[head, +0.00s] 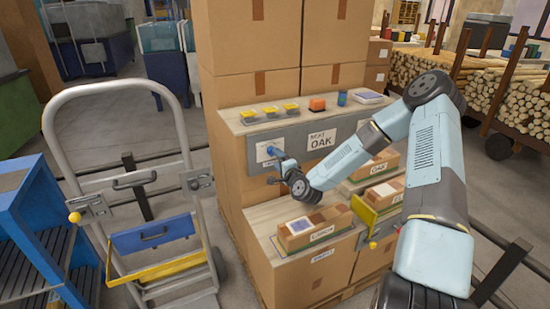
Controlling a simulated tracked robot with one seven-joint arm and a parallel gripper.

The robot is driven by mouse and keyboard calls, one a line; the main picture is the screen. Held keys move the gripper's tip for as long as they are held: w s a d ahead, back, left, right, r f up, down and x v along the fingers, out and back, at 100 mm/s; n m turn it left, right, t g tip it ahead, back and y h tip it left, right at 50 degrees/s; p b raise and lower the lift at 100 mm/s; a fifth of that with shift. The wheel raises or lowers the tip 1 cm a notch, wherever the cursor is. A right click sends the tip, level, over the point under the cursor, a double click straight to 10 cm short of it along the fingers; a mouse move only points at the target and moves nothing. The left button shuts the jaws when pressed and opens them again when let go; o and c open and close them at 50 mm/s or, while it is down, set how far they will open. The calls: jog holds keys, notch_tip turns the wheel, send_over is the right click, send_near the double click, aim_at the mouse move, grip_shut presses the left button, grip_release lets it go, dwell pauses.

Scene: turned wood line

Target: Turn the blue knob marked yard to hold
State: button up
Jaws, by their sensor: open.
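The blue knob (274,150) sits on a small white plate (262,147) at the left of a grey panel on the front of the stacked cartons. The plate's markings are too small to read, so I cannot tell which way the knob points. My gripper (274,179) is open, just below and slightly right of the knob. It looks small and dark here, and its fingers are partly hidden by my wrist. I cannot tell whether it touches the knob; nothing is visibly held.
A carton (313,230) lies below my gripper. A hand truck (120,180) stands left.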

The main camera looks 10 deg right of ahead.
jog(key=v, duration=0.9)
jog(key=shift+s, duration=0.3)
jog(key=s+d+r+n+g+h, duration=0.3)
jog(key=s+r+n+g, duration=0.3)
jog(key=r, duration=0.4)
jog(key=s+d+r+n+g+h, duration=0.35)
jog(key=s+r+n, duration=0.25)
jog(key=s+r, duration=0.7)
jog(key=s, duration=0.3)
jog(key=s+d+r+g, duration=0.1)
jog(key=s+r, duration=0.2)
jog(key=s, duration=0.4)
jog(key=s+d+r+n+g, duration=0.1)
jog(key=s+r, duration=0.3)
jog(key=s, duration=0.3)
jog(key=shift+r+y, duration=0.35)
jog(key=shift+r, duration=0.05)
